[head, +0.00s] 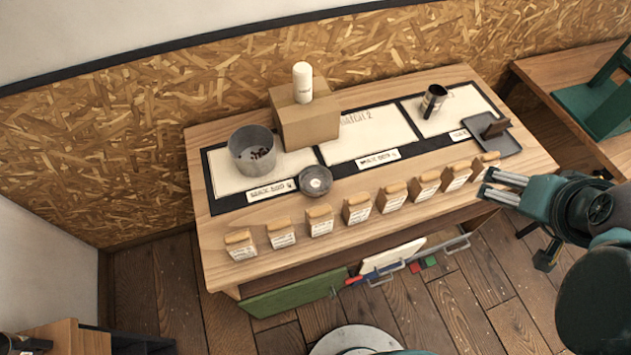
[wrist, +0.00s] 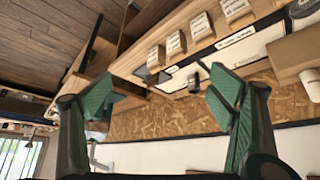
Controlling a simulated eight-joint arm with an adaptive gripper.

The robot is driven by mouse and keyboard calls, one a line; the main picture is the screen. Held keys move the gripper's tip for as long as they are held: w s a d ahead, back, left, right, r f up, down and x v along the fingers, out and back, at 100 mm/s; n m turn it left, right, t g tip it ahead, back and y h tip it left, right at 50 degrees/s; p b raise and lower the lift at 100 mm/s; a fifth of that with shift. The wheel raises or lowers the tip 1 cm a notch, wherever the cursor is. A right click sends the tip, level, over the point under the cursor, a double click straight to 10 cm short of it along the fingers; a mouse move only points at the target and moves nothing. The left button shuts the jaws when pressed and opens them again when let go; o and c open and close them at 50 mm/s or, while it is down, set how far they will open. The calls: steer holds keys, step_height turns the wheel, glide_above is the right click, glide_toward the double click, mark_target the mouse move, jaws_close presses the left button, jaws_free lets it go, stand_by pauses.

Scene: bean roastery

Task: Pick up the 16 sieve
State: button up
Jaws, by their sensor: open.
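No label that reads 16 can be made out, so I cannot tell which thing is the 16 sieve. A round grey metal pan (head: 253,152) with a few dark beans stands on the left mat panel. A small round dark dish (head: 316,181) sits at that mat's front edge. My gripper (head: 484,183) is open and empty at the table's right front edge, close to the last small bag of the row. In the wrist view my gripper (wrist: 165,92) shows its green fingers spread wide, with nothing between them.
Several small labelled bags (head: 320,220) line the table's front. A cardboard box (head: 308,120) bears a white bottle (head: 302,82). A dark cup (head: 433,101) stands on the right panel. A grey tray (head: 495,143) holds a brown block. The middle panel (head: 365,138) is mostly bare.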

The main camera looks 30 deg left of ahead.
steer(key=shift+w+a, duration=0.1)
steer(key=shift+a, duration=0.05)
steer(key=w+a+f+n+g+y+p, duration=0.1)
steer(key=w+a+f+n+g, duration=0.3)
steer(key=a, duration=0.8)
steer(key=w+a+f+n, duration=0.3)
steer(key=w+a+n, duration=0.25)
steer(key=a, duration=0.55)
steer(key=s+a+f+n+g, duration=0.1)
steer(key=s+a+f+n, duration=0.1)
steer(key=a+f, duration=0.6)
steer(key=s+a+f+n+g+h+p, duration=0.1)
steer(key=s+a+f+n+g, duration=0.1)
steer(key=a+f+n, duration=0.3)
steer(key=s+a+f, duration=0.1)
steer(key=a+f, duration=0.3)
steer(key=a, duration=0.6)
steer(key=shift+a+f, duration=0.3)
steer(key=shift+a, duration=0.05)
steer(key=shift+f, duration=0.1)
steer(key=shift+f, duration=1.2)
